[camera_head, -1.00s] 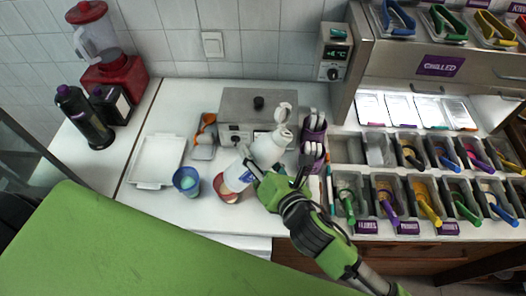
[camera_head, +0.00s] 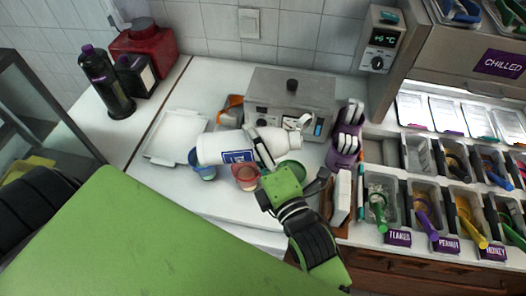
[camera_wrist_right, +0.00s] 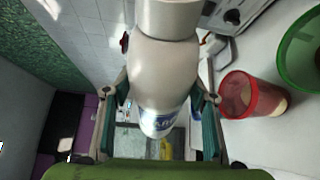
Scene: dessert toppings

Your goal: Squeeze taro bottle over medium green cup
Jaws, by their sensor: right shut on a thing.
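A large white squeeze bottle (camera_head: 225,147) with a blue and white label is held almost level in the head view, base to the left and spout end to the right. It fills the middle of the right wrist view (camera_wrist_right: 160,60). My right gripper (camera_head: 265,158) is shut around the bottle's middle, a finger on each side in the wrist view (camera_wrist_right: 160,97). The green cup (camera_head: 292,167) stands on the counter below the spout end, partly hidden by my gripper; part of it shows in the wrist view (camera_wrist_right: 300,50). My left gripper is not in view.
A red cup (camera_head: 246,182) and a blue cup (camera_head: 205,173) stand left of the green cup, under the bottle. A white tray (camera_head: 160,152) lies further left. A grey appliance (camera_head: 265,90) is behind; a purple holder (camera_head: 343,158) and topping bins (camera_head: 382,188) are right.

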